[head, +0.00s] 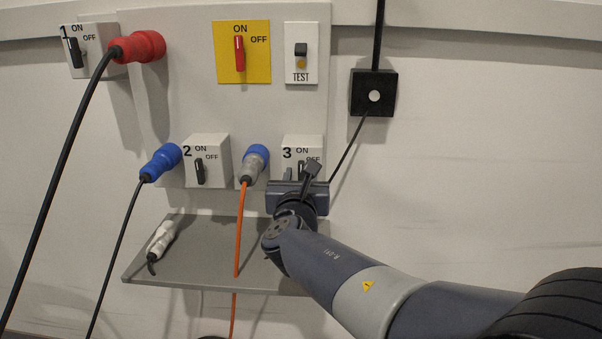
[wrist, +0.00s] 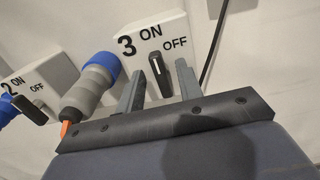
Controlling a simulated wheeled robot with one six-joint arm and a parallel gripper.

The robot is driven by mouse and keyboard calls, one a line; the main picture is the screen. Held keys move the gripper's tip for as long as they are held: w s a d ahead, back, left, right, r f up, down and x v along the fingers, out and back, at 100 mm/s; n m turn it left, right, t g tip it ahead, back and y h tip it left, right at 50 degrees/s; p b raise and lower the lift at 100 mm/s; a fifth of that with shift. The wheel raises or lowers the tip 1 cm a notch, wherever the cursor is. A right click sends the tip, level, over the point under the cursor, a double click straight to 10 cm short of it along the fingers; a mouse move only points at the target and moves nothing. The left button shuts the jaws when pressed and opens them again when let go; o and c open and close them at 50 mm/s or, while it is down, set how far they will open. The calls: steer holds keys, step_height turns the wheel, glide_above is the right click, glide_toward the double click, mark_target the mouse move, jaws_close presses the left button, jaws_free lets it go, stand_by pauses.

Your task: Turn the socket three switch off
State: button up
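The socket three switch box (head: 303,148) is white, marked 3, ON and OFF, at the lower right of the wall panel. It also shows in the wrist view (wrist: 143,45). Its dark switch handle (wrist: 160,76) has a light stripe and points up, tilted slightly left toward ON. My gripper (wrist: 160,84) is open, with one finger on each side of the handle. Gaps show between the handle and both fingers; whether the fingers reach its depth is unclear. In the head view my gripper (head: 302,174) covers the lower part of the box.
A blue and grey plug (head: 255,163) with an orange cable sits just left of box three. The socket two switch (head: 200,170) is further left. A grey shelf (head: 200,265) juts out below. A black box (head: 373,92) with a cable is at upper right.

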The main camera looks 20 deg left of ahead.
steer(key=shift+w, duration=0.4)
jaws_close()
